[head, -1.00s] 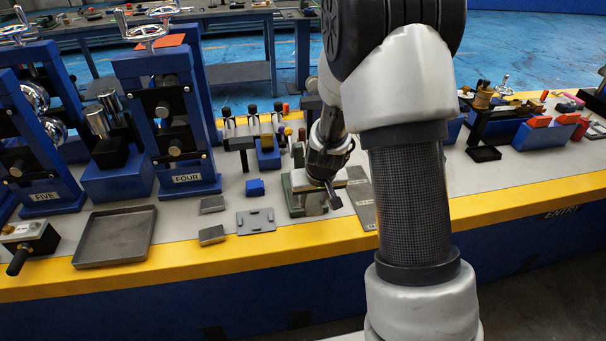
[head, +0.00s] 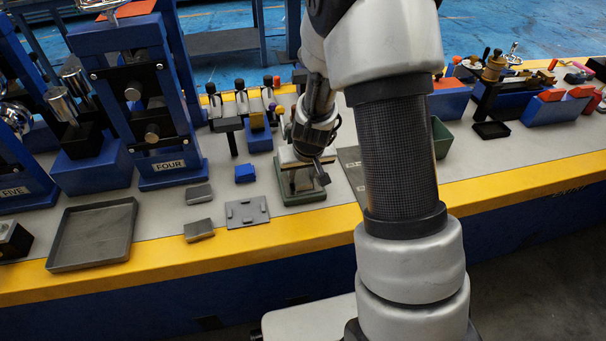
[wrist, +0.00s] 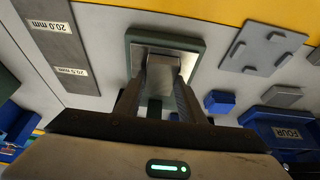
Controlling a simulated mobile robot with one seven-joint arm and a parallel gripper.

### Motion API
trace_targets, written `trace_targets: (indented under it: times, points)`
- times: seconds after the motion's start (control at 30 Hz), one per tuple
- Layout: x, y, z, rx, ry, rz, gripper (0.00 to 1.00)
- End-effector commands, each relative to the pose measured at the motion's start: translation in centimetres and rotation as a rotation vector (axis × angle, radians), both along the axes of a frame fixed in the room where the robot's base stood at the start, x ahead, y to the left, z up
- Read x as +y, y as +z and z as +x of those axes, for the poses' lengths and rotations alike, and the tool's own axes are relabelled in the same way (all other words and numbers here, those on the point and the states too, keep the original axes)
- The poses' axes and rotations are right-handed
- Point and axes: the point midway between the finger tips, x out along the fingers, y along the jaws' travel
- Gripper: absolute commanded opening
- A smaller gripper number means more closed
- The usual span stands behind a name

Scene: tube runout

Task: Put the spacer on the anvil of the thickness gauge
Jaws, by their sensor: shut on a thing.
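The thickness gauge has a green base (head: 285,197) and a bright metal top, partly hidden behind my gripper in the head view. In the wrist view its green-rimmed base (wrist: 197,45) and pale metal plate lie straight ahead of the fingers. My gripper (head: 320,172) is low over the gauge. In the wrist view it (wrist: 160,88) is shut on a pale grey metal piece (wrist: 162,72), which appears to be the spacer. The fingers hide its sides. I cannot tell whether the spacer touches the anvil.
A grey plate with small tabs (head: 247,212), two grey blocks (head: 199,230) and a blue block (head: 245,173) lie left of the gauge. A shallow grey tray (head: 93,236) is farther left. A labelled grey strip (wrist: 58,45) flanks the gauge.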

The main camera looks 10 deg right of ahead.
Motion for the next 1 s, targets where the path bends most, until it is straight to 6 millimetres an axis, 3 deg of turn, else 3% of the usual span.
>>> trace_targets:
  times: [0.23,0.27,0.37,0.77,1.0]
  points:
    - [0.0,-0.2,0.1,-0.003,0.0,0.0,0.0]
    - [0.0,-0.3,0.0,0.0,0.0,0.0,0.37]
    - [0.0,-0.2,0.0,0.0,0.0,0.0,0.54]
    - [0.0,0.6,0.0,-0.001,0.001,0.0,0.54]
    - [0.0,5.1,-1.7,-0.004,0.002,-0.001,0.54]
